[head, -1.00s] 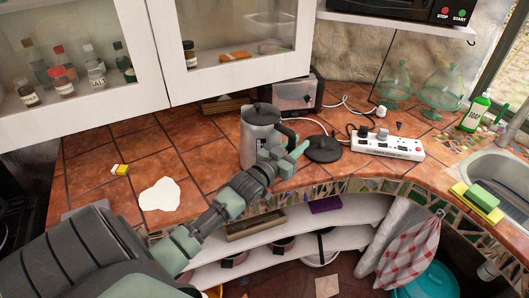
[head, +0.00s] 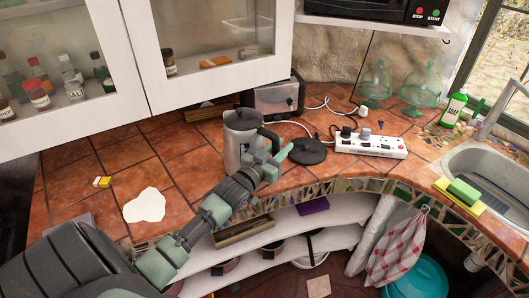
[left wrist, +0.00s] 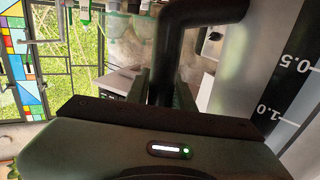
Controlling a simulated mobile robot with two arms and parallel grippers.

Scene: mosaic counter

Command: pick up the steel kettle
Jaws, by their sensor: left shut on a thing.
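The steel kettle (head: 233,150), with a black lid and black handle, stands upright on the tiled counter, left of a black round disc (head: 311,152). My left gripper (head: 273,162) is at the kettle's right side, shut on its handle. In the left wrist view the black handle (left wrist: 171,60) runs between the two fingers, and the steel kettle body (left wrist: 262,70) with 0.5 and 1.0 marks fills the right. The arm hides the lower part of the kettle in the head view. My right gripper is not in view.
A toaster (head: 274,98) stands close behind the kettle. A white power strip (head: 370,145) with plugs and cables lies to the right. Glass-fronted cabinets (head: 215,45) hang above. The sink (head: 495,170) is at right.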

